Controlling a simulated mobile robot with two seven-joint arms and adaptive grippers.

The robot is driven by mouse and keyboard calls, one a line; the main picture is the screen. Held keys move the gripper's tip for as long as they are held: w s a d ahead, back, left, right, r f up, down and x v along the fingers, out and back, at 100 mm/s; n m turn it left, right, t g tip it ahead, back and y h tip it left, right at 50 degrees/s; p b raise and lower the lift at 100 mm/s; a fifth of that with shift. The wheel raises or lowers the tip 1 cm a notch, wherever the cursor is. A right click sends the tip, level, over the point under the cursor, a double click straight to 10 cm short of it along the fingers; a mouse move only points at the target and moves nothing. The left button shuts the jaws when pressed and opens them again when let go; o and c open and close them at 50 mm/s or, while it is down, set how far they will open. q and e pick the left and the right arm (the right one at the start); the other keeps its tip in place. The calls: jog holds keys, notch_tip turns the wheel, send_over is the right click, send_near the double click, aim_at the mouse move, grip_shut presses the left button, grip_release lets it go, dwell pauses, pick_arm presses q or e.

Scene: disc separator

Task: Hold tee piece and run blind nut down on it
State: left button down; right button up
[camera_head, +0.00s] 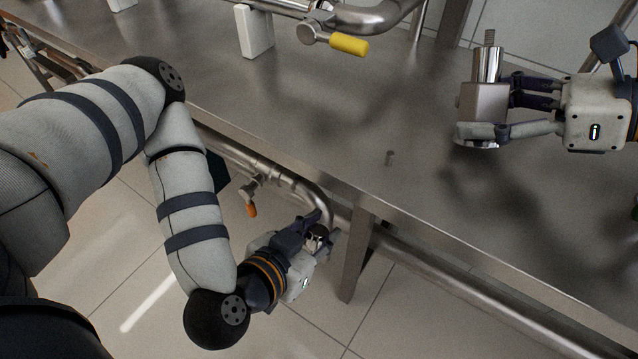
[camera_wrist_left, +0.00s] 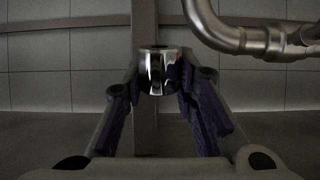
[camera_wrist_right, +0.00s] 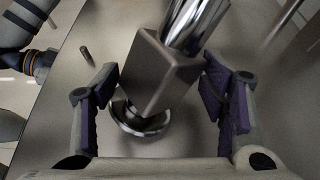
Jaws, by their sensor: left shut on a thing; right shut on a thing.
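The tee piece (camera_head: 484,103) is a brownish-grey metal block with a shiny cylinder and a threaded stud on top and a round flange below. My right gripper (camera_head: 487,110) is shut on its block, at the right above the table. The block also fills the middle of the right wrist view (camera_wrist_right: 160,75). My left gripper (camera_head: 322,236) is low at the table's front edge, shut on the shiny blind nut (camera_wrist_left: 158,70). In the head view the nut is small and partly hidden by the fingers. Nut and tee piece are far apart.
The steel table (camera_head: 300,110) is mostly bare, with a small upright pin (camera_head: 390,157). At the back are a pipe with a yellow-handled valve (camera_head: 348,44) and a white block (camera_head: 253,32). A pipe with an orange handle (camera_head: 252,210) and a table leg (camera_head: 357,255) are near my left gripper.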

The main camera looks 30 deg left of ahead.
pick_arm(q)
jog(key=shift+r, duration=0.15)
pick_arm(e)
jog(key=shift+r, duration=0.2)
pick_arm(q)
jog(key=shift+w+r+p, duration=0.25)
jog(key=shift+r+p, duration=0.35)
jog(key=shift+r, duration=0.2)
pick_arm(e)
jog(key=shift+r, duration=0.4)
jog(key=c, duration=1.1)
pick_arm(q)
jog(key=shift+r, duration=0.3)
pick_arm(e)
jog(key=shift+f, duration=0.25)
jog(key=o, duration=1.8)
